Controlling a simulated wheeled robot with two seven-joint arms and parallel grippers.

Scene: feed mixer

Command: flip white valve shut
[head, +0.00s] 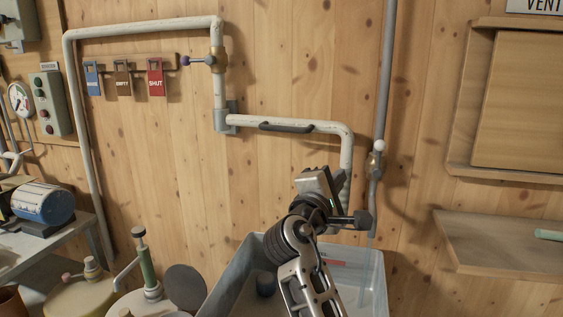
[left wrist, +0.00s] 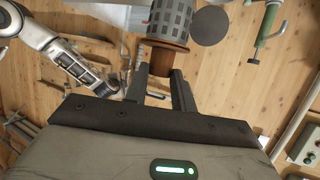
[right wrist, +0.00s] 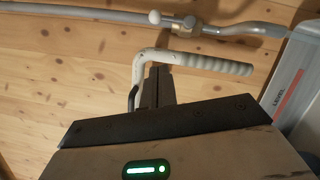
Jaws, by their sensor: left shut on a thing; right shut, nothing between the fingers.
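The white valve is a white ball knob (head: 380,146) on a brass body (head: 375,165) on the grey vertical pipe at the right. Its lever points up along the pipe. The right wrist view also shows the white knob (right wrist: 154,17) and brass body (right wrist: 187,27). My right gripper (right wrist: 156,82) is shut and empty, close to the bent white pipe end; contact cannot be told. In the head view its arm stands left of and below the valve. My left gripper (left wrist: 162,85) is shut on the brown end of a grey checkered cylinder (left wrist: 171,18); it is outside the head view.
The white pipe (head: 280,121) with a black grip (head: 286,127) bends down left of the valve. A clear bin (head: 375,275) stands below. A purple-knobbed valve (head: 190,61) is at upper left. A wooden shelf (head: 500,245) juts out at right.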

